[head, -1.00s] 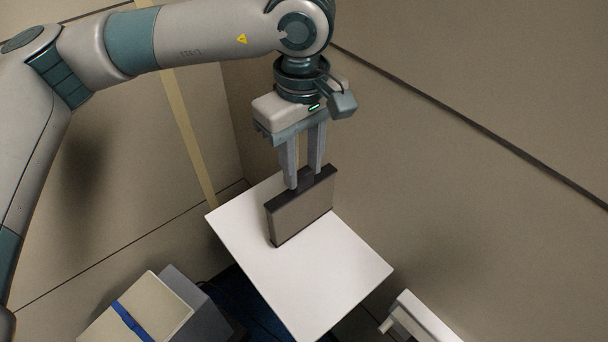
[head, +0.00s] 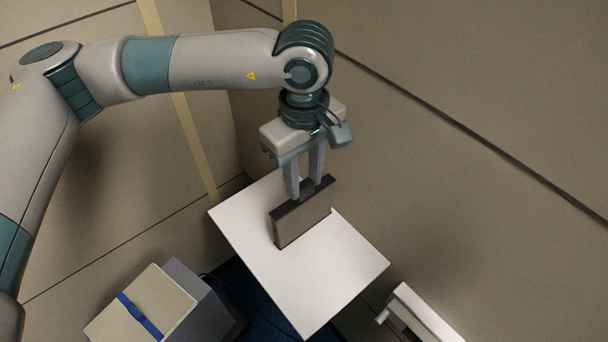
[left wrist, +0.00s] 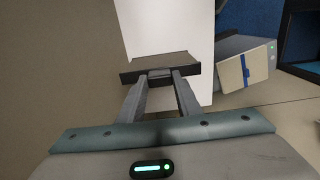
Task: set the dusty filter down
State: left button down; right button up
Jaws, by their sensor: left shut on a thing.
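The dusty filter (head: 302,220) is a flat, brownish-grey panel with a dark frame. It stands upright on edge at or just above the white table top (head: 318,275); I cannot tell for sure whether its lower edge touches. My left gripper (head: 304,190) is above it, pointing down, and is shut on the tab at the filter's top edge. In the left wrist view the filter (left wrist: 160,64) shows between and beyond the fingertips (left wrist: 160,76), with the white surface behind it. My right gripper is not in view.
A grey box with a beige front and blue strap (head: 140,310) stands at the lower left. A white fixture with a dark opening (head: 425,318) is at the lower right. Walls rise close behind and right of the table. The table's front part is clear.

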pick_arm(q)
jog(key=shift+f, duration=0.1)
jog(key=c, duration=1.3)
grip_release()
jog(key=shift+r+p, duration=0.25)
jog(key=shift+p, duration=0.05)
jog(key=shift+r+b, duration=0.15)
jog(key=shift+b, duration=0.15)
notch_tip(320, 180, up, 12)
jog(key=b, duration=0.4)
jog(key=shift+f, duration=0.2)
